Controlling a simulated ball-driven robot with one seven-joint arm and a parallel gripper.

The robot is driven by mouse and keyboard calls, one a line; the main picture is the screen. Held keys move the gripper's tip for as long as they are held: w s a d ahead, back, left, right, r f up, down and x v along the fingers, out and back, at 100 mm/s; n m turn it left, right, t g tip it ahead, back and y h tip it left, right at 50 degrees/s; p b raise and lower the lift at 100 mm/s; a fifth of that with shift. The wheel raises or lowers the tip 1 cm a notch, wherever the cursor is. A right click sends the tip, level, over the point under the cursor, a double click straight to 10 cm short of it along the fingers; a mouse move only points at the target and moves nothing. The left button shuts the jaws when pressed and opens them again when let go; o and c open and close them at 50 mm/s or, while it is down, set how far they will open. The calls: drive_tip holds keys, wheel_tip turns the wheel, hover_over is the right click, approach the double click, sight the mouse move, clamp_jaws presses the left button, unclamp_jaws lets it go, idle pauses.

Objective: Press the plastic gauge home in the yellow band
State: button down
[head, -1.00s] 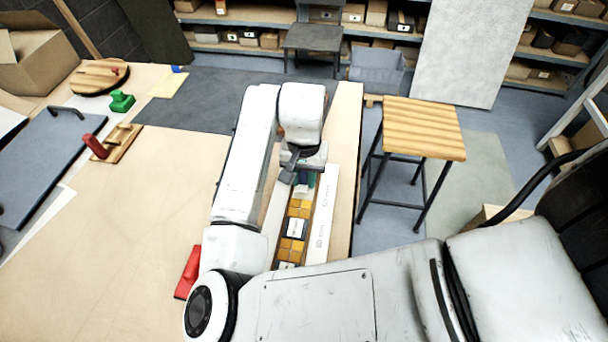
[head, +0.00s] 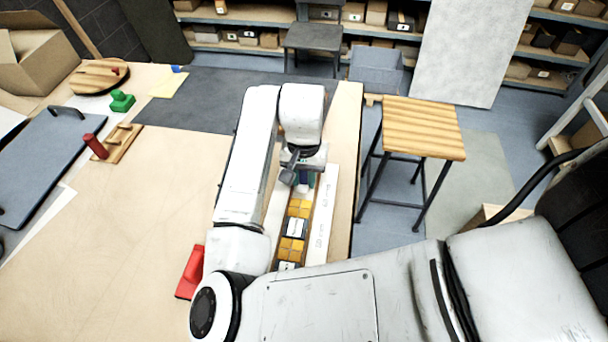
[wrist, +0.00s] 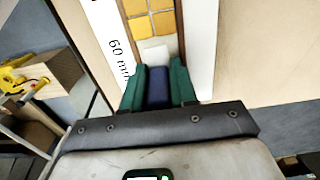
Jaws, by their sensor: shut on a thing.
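My gripper (wrist: 158,88) has green fingers shut on a dark blue piece (wrist: 157,88), which I take to be the plastic gauge. A small white block (wrist: 154,52) shows just beyond the fingertips; I cannot tell whether it is part of the gauge or lies in the panel. The yellow band of square tiles (wrist: 148,15) runs ahead of it in a narrow channel. In the head view my gripper (head: 304,178) is over the far part of the band, past yellow tiles (head: 299,208) and a white block (head: 295,227). Contact under the gauge is hidden.
A white strip marked in mm (head: 322,215) lies along the channel's right side. A red block (head: 190,272) lies on the bench left of my arm. A wooden stool (head: 423,128) stands to the right, off the bench. The bench middle-left is clear.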

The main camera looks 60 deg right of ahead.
drive_tip(key=shift+f+b, duration=0.7)
drive_tip(key=shift+f, duration=0.45)
drive_tip(key=c, duration=0.8)
unclamp_jaws()
drive_tip(key=shift+r, duration=0.1)
wheel_tip(320, 180, up, 11)
drive_tip(key=shift+f, duration=0.15)
idle(0.4)
